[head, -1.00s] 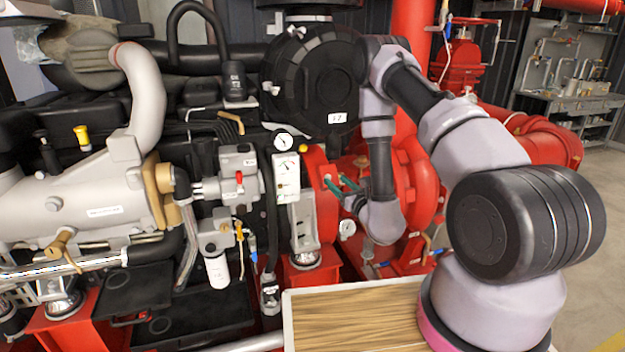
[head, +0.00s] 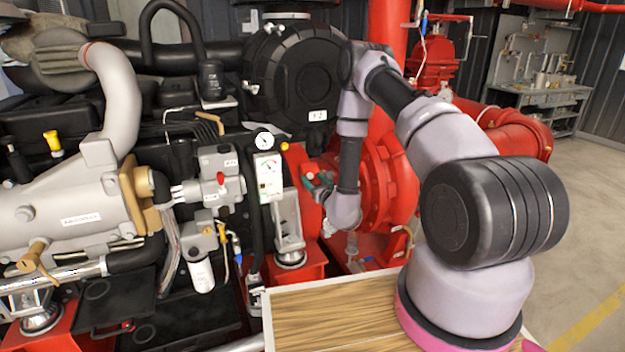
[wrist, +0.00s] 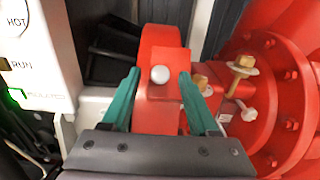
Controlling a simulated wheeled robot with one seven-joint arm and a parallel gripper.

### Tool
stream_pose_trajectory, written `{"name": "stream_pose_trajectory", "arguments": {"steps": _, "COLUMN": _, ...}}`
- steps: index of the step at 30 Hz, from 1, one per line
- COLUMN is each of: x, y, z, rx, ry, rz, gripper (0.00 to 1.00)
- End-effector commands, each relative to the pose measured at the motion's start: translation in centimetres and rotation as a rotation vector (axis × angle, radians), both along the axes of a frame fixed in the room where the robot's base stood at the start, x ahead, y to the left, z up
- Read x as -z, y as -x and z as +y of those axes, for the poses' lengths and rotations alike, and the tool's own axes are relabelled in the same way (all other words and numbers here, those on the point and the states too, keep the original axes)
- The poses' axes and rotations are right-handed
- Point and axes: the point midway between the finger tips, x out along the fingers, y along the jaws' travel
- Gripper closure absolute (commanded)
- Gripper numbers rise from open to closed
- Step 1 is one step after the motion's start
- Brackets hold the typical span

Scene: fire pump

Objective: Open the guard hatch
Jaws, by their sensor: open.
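The guard hatch appears to be the red curved cover (wrist: 158,38) with a round white knob (wrist: 160,75), in the middle of the wrist view. My gripper (wrist: 158,74) is open, with one teal finger on each side of the knob. I cannot tell whether the fingers touch the cover. In the head view my gripper (head: 315,182) is at the red housing, right of the white gauge panel (head: 268,176). The hatch is mostly hidden there by my gripper and wrist.
The gauge panel (wrist: 32,55) stands close on the left in the wrist view. A red bolted flange (wrist: 270,95) and brass fittings (wrist: 240,68) are close on the right. A grey engine (head: 75,200) fills the left of the head view. Open floor (head: 590,230) lies on the right.

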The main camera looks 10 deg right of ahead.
Motion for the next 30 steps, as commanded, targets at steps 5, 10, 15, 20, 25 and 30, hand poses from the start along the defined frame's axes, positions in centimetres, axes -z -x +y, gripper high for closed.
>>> {"name": "stream_pose_trajectory", "arguments": {"steps": 5, "x": -0.01, "y": -0.74, "z": 0.11, "rx": 0.001, "ry": -0.001, "rz": 0.001, "gripper": 0.40}}
{"name": "stream_pose_trajectory", "arguments": {"steps": 10, "x": 0.00, "y": -0.75, "z": 0.12, "rx": 0.001, "ry": -0.001, "rz": 0.001, "gripper": 0.40}}
{"name": "stream_pose_trajectory", "arguments": {"steps": 15, "x": -0.01, "y": -0.73, "z": 0.12, "rx": 0.000, "ry": -0.001, "rz": 0.001, "gripper": 0.86}}
{"name": "stream_pose_trajectory", "arguments": {"steps": 20, "x": 0.00, "y": -0.72, "z": 0.12, "rx": 0.000, "ry": -0.001, "rz": 0.001, "gripper": 1.00}}
{"name": "stream_pose_trajectory", "arguments": {"steps": 25, "x": 0.00, "y": -0.71, "z": 0.11, "rx": 0.001, "ry": -0.001, "rz": 0.001, "gripper": 1.00}}
{"name": "stream_pose_trajectory", "arguments": {"steps": 30, "x": 0.01, "y": -0.70, "z": 0.11, "rx": 0.001, "ry": -0.001, "rz": 0.001, "gripper": 1.00}}
